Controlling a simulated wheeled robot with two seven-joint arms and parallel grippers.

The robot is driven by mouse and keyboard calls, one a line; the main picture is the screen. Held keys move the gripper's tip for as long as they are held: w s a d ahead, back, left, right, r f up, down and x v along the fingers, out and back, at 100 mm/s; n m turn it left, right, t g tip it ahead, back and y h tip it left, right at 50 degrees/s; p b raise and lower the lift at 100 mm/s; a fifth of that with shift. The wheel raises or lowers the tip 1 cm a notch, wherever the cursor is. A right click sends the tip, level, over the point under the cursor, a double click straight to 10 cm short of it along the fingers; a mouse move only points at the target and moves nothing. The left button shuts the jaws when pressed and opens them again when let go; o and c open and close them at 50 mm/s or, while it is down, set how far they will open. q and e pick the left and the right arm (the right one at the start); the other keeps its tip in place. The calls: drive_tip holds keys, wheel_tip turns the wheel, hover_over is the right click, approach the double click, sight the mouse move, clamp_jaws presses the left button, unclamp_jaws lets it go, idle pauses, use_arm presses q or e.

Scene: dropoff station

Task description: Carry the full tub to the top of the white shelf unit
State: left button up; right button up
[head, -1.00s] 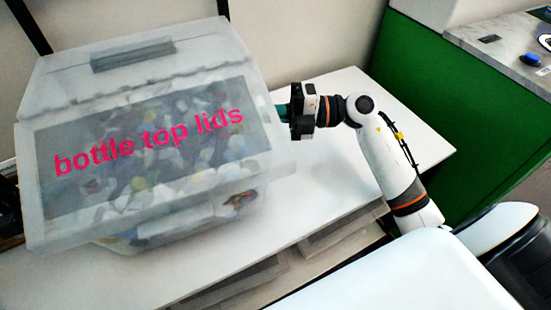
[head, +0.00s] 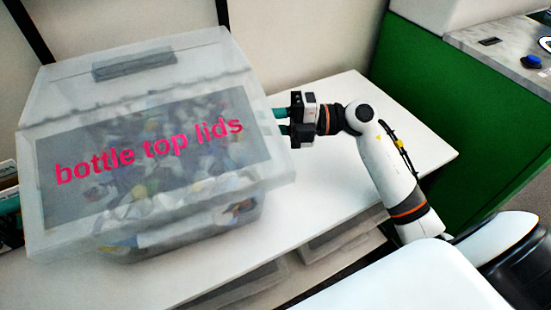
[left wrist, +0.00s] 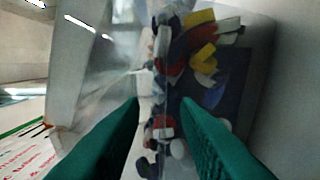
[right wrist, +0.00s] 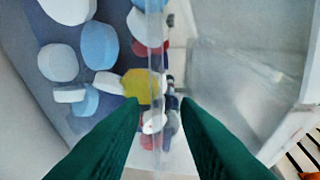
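The full tub (head: 268,90) is a clear, lidded box labelled "bottle top lids", filled with coloured caps. It appears to rest on the white top of the shelf unit (head: 335,140), left of the picture's middle. My right gripper (head: 280,121) is at the tub's right side, its two teal fingers spread apart. In the right wrist view, the fingers (right wrist: 160,102) stand apart on either side of a clear tub edge.
The white top is bare to the right of the tub. Clear boxes (head: 335,238) show on a lower level under its front edge. A green panel (head: 490,130) with a marble-look counter (head: 500,50) stands at the right.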

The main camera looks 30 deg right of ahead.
use_arm(q)
drive_tip(key=a, duration=0.8)
drive_tip(key=shift+a, duration=0.4)
use_arm(e)
drive_tip(key=v, duration=1.2)
use_arm(q)
drive_tip(key=shift+w, duration=0.1)
